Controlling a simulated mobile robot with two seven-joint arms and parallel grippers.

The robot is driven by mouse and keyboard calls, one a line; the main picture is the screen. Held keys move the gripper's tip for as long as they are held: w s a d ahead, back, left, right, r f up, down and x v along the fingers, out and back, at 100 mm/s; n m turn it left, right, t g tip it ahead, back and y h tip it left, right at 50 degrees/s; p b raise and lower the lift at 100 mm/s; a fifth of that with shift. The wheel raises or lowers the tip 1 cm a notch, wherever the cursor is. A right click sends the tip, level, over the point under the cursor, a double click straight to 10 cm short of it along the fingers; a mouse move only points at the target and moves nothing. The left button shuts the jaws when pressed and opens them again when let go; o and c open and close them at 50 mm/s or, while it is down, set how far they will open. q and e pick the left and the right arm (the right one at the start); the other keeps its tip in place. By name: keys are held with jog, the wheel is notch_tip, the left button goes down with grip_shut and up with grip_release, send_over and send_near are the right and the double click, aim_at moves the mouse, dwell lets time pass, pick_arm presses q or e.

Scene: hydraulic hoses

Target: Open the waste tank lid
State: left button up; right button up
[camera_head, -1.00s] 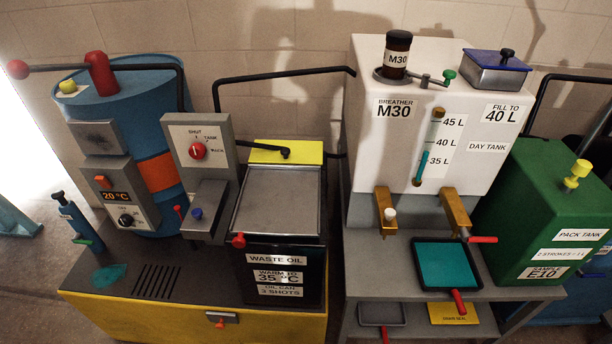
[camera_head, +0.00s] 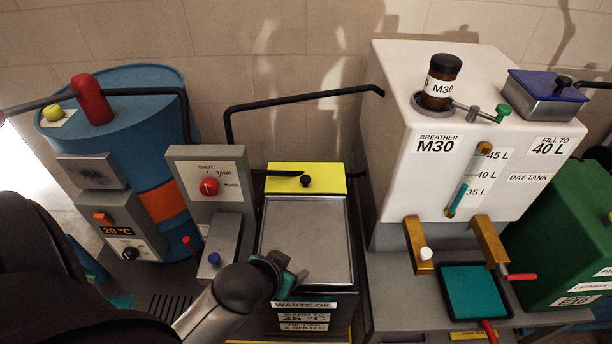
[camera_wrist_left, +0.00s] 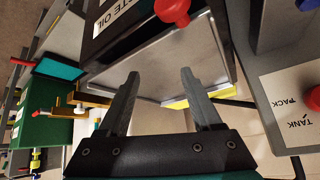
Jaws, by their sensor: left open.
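The waste tank (camera_head: 303,305) is a dark box labelled WASTE OIL. Its flat grey lid (camera_head: 308,235) lies shut on top, and shows in the left wrist view (camera_wrist_left: 165,65) too. A red knob (camera_wrist_left: 172,10) at the lid's front edge shows in the left wrist view. In the head view my left arm and gripper hide that knob. My left gripper (camera_head: 287,273) is over the front left part of the tank. Its two fingers are apart and empty in the left wrist view (camera_wrist_left: 160,78), with the knob beyond them. My right gripper is not in view.
A yellow panel (camera_head: 330,184) with a black knob is behind the lid. A grey valve panel with a red dial (camera_head: 209,187) stands left, beside a blue drum (camera_head: 115,130). The white day tank (camera_head: 480,190) stands right. A black pipe (camera_head: 300,98) runs behind.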

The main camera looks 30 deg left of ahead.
aim_at(305, 179)
pick_arm(q)
jog(key=shift+n+t, duration=0.4)
jog(key=shift+t, duration=0.4)
jog(key=w+a, duration=0.1)
jog(key=w+a+r, duration=0.1)
jog(key=w+a, duration=0.1)
jog(key=shift+w+r, duration=0.1)
jog(key=shift+r, duration=0.05)
jog(key=w+a+r+t, duration=0.2)
jog(key=w+a+r+t+y, duration=0.1)
jog(key=w+a+r, duration=0.1)
jog(key=a, duration=0.1)
jog(key=shift+w+n+t, duration=0.35)
jog(key=shift+n+t, duration=0.05)
jog(key=shift+w+a, duration=0.3)
jog(key=shift+w, duration=0.35)
jog(key=b+x, duration=0.3)
jog(key=x, duration=1.1)
jog(key=shift+w+r, duration=0.15)
jog(key=shift+w, duration=0.05)
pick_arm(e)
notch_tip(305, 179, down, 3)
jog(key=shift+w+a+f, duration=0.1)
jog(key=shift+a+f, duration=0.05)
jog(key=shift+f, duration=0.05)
pick_arm(q)
grip_shut()
